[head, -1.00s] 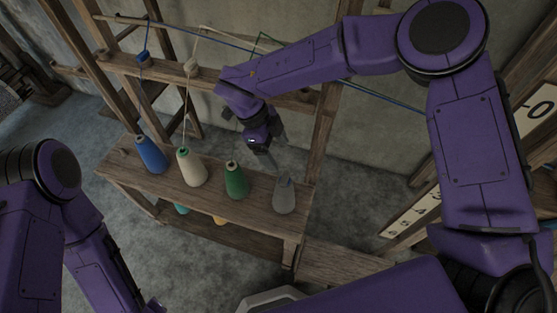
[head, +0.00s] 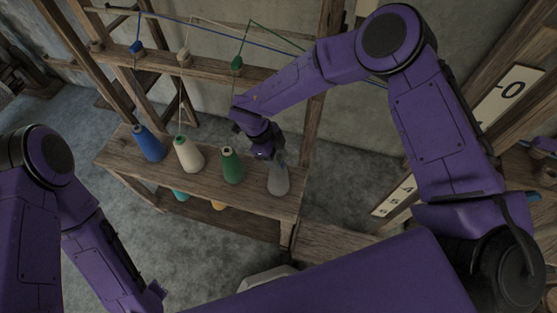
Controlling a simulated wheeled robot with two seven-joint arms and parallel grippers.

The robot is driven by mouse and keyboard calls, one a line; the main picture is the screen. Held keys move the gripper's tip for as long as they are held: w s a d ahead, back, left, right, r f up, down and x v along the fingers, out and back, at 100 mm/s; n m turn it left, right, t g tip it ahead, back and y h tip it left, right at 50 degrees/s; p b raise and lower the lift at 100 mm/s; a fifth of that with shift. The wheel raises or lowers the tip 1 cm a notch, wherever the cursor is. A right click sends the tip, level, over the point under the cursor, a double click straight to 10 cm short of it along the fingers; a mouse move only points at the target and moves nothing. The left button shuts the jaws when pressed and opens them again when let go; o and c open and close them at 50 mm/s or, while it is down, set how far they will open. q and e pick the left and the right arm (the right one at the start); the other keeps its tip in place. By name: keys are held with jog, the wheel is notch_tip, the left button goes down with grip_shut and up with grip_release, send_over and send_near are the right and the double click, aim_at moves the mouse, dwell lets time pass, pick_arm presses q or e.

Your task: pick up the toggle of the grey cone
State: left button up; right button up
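The grey cone (head: 278,181) stands upright at the right end of the wooden bench (head: 262,207). Its top is partly covered by my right gripper (head: 277,158), which points down at it. I cannot make out the grey toggle, nor whether the fingers touch the cone or are open or shut. My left arm comes in at the lower left, and its fingers do not show.
Green (head: 231,168), cream (head: 188,156) and blue (head: 149,145) cones stand left of the grey one. Blue (head: 136,48), cream (head: 184,57) and green (head: 237,65) toggles are at the loom's crossbeam (head: 160,62). More cones sit on a lower shelf.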

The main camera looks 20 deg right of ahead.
aim_at(278, 160)
jog(key=c, duration=0.4)
jog(key=shift+c, duration=0.2)
jog(key=shift+r, duration=0.3)
notch_tip(278, 160, up, 3)
jog(key=shift+f+b, duration=0.2)
jog(key=shift+b, duration=0.1)
jog(key=s+a+r+b, duration=0.3)
jog(key=s+a+r, duration=0.3)
jog(key=s+r, duration=0.4)
jog(key=s, duration=0.2)
jog(key=shift+s+b, duration=0.35)
